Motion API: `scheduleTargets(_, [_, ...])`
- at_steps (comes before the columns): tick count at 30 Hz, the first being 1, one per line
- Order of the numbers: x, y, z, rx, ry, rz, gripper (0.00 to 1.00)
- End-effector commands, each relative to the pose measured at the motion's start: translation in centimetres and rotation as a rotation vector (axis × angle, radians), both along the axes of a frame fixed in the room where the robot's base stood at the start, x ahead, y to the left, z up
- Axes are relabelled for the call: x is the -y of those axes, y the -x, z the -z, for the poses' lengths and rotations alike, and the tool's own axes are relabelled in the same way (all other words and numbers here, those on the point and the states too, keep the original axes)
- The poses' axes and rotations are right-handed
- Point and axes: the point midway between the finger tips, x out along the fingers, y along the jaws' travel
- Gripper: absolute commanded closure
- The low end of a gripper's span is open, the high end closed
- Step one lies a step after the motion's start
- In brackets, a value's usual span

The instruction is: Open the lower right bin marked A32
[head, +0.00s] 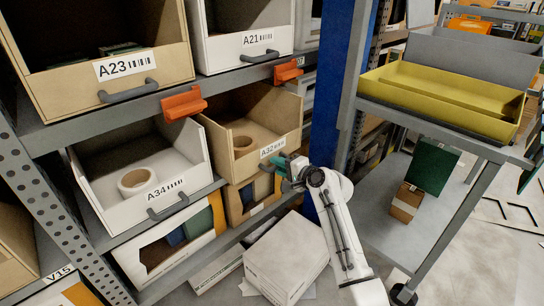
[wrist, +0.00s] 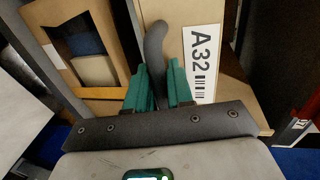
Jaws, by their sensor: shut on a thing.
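The A32 bin (head: 243,167) is tan, open-topped, and on the lower shelf, right of the A34 bin. The grey curved handle (wrist: 154,42) stands out from the front, left of the label in the wrist view. My gripper (wrist: 162,72) has its teal fingers on both sides of this handle, shut on it. In the head view my gripper (head: 282,166) is at the bin's front right, partly covering the handle.
The white A34 bin (head: 100,205) holds a roll. Bins A23 (head: 50,95) and A21 (head: 225,52) are above, with orange catches (head: 184,103) below. A white box (head: 287,258) stands beneath. A blue post (head: 328,90) and a cart with a yellow tray (head: 440,98) are to the right.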

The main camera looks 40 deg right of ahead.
Motion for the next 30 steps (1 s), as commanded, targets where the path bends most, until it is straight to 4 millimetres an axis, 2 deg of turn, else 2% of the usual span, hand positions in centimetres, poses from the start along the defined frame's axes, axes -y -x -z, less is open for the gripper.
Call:
scheduleTargets(4, [0.1, 3.8, -0.5, -0.006, -0.003, 0.002, 1.00])
scheduleTargets(21, [0.6, 19.2, -0.2, -0.005, -0.003, 0.002, 1.00])
scheduleTargets(30, [0.8, 24.6, 0.0, -0.003, -0.002, 0.001, 1.00])
